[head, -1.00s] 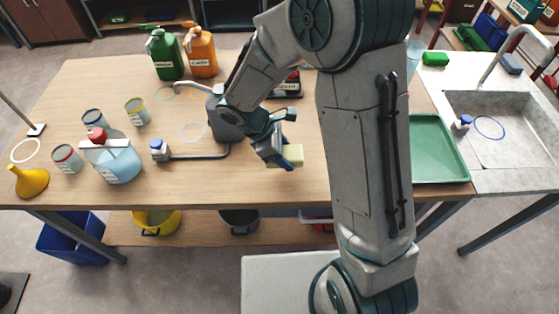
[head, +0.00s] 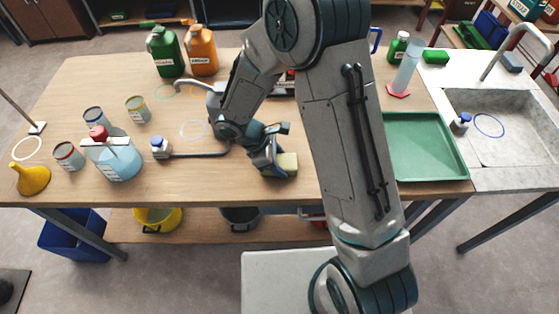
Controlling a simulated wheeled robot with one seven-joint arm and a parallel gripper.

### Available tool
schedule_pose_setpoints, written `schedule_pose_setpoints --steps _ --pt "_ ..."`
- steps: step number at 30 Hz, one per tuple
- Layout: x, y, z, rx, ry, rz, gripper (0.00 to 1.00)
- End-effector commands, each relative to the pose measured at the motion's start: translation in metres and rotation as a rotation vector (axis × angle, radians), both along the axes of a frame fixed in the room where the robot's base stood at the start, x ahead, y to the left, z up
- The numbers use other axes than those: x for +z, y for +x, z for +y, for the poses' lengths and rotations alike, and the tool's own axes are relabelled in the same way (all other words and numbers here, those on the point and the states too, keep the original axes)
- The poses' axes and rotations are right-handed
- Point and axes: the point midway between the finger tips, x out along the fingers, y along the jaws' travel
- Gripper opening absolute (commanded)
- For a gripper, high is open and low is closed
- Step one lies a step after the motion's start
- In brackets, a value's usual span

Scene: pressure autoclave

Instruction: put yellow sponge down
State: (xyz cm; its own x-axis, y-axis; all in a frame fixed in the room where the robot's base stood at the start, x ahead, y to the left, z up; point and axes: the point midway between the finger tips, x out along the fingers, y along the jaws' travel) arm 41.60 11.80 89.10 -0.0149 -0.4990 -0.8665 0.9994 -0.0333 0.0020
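The yellow sponge (head: 287,163) is a pale yellow block near the front middle of the wooden table (head: 225,185). My gripper (head: 280,163) is around the sponge, with its fingers on the sponge's left part. The sponge looks very close to the tabletop, but I cannot tell whether it touches it. The finger contact is partly hidden by the gripper body.
A green tray (head: 428,147) lies to the right, beside the sink (head: 500,125). Green (head: 165,52) and orange (head: 201,52) jugs stand behind. The front middle is clear.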

Motion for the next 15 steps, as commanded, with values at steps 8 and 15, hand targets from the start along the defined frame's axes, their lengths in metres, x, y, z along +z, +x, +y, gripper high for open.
schedule_pose_setpoints --steps 8,15 --pt "-0.001 -0.001 0.000 -0.001 0.001 0.004 0.76" --pt "0.019 0.001 0.010 -0.001 0.003 -0.004 0.76"
